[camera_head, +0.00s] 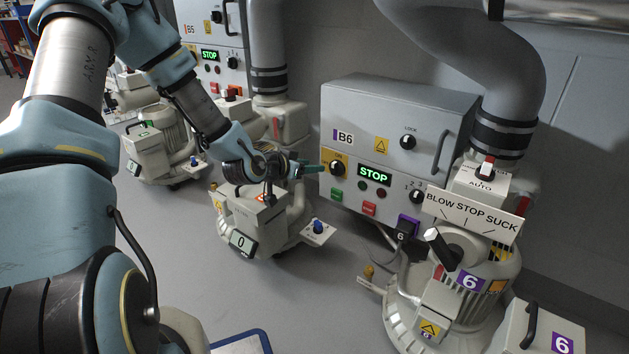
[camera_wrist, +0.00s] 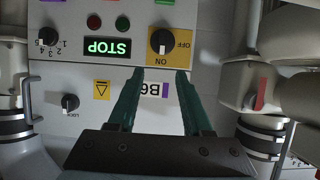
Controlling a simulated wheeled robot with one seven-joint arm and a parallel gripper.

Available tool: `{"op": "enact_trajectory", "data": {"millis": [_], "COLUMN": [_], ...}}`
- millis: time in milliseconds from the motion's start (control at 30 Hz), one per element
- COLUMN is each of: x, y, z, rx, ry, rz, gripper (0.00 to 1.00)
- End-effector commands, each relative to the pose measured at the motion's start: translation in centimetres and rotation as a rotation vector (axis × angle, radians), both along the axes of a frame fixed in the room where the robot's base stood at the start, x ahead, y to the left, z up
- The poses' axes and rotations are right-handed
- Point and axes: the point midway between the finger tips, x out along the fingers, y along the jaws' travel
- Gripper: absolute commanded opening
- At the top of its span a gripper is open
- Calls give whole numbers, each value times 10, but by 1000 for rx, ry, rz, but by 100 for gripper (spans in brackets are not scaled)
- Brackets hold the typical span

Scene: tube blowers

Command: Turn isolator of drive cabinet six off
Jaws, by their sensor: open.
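The drive cabinet marked B6 (camera_head: 372,125) stands right of centre in the head view. Its isolator (camera_head: 338,168) is a black knob on a yellow plate at the left of the front. The wrist view, upside down, shows the isolator (camera_wrist: 163,42) with ON and OFF marked on its plate. The knob seems to point to ON. My gripper (camera_head: 315,168) is level with the knob and just in front of the cabinet. In the wrist view my gripper (camera_wrist: 153,74) is open, its two green fingers apart and empty, with the knob beyond the tips. I see no contact.
A green STOP display (camera_head: 373,175), a LOCK knob (camera_head: 408,142) and a numbered selector (camera_head: 416,196) share the panel. A blower labelled 6 (camera_head: 470,282) with a BLOW STOP SUCK sign (camera_head: 471,212) stands at front right. Cabinet B5 (camera_head: 208,30) is behind. Grey floor lies between.

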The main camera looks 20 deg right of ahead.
Motion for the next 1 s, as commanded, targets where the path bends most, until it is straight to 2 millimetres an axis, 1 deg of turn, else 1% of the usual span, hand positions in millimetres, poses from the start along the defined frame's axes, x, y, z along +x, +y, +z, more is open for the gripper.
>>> {"op": "enact_trajectory", "data": {"millis": [33, 267, 367, 600, 733, 833, 1000], "x": [0, 4, 11, 31, 40, 45, 48], "y": [-4, -18, -30, -67, -82, -90, -96], "z": [-9, -13, -20, -38, -45, -47, -49], "rx": [-16, -38, -38, -38, -36, -37, -36], "ry": [-6, -20, -20, -18, -19, -20, -17], "rz": [-3, -8, -8, -8, -7, -7, -6], "gripper": [50, 50, 50, 50, 50, 50, 50]}}
